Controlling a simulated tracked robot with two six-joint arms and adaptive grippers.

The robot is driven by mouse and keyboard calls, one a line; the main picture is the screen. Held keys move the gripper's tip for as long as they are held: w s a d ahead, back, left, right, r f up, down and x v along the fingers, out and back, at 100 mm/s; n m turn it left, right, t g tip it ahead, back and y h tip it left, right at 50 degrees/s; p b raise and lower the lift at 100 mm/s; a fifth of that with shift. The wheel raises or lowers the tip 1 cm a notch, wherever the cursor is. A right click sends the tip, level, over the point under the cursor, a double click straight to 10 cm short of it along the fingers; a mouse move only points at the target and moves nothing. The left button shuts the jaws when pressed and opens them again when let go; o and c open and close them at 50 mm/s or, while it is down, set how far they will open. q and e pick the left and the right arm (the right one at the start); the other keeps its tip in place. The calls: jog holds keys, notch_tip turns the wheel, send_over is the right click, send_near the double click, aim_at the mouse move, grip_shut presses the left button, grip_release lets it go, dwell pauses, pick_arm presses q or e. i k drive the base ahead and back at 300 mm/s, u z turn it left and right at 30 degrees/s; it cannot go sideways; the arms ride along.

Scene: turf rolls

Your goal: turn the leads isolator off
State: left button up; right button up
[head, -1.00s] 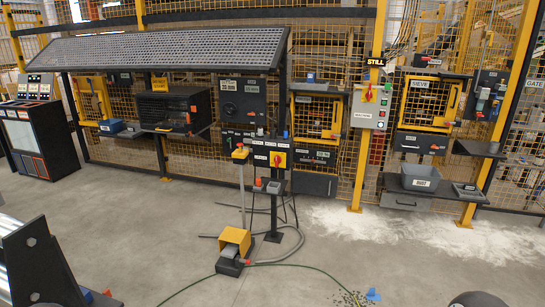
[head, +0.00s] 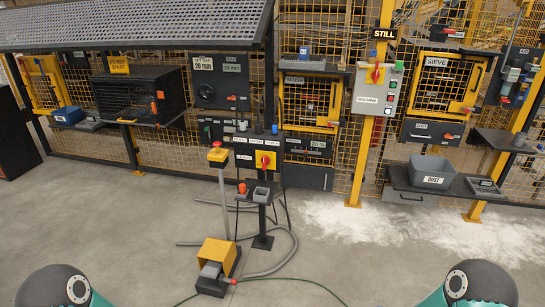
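The leads isolator is a yellow square plate (head: 273,155) with a red rotary handle (head: 265,161), on a black stand in the middle of the head view. A white label (head: 244,156) reading LEADS sits to its left. The handle looks roughly upright, though it is small in the picture. Neither gripper is in view. Only rounded dark and teal parts of my two arms show at the bottom left and bottom right, well short of the stand.
A similar red-and-yellow switch (head: 376,74) is on the grey panel under the STILL sign (head: 384,33). A yellow-hooded foot pedal (head: 217,252) and grey hose lie before the stand. A post with a red-topped yellow button box (head: 218,154) stands left of it. White powder covers floor at right.

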aim_at(265, 160)
jog(key=u, duration=0.05)
jog(key=i, duration=0.45)
jog(key=u, duration=0.85)
jog(key=i, duration=1.6)
jog(key=z, duration=0.3)
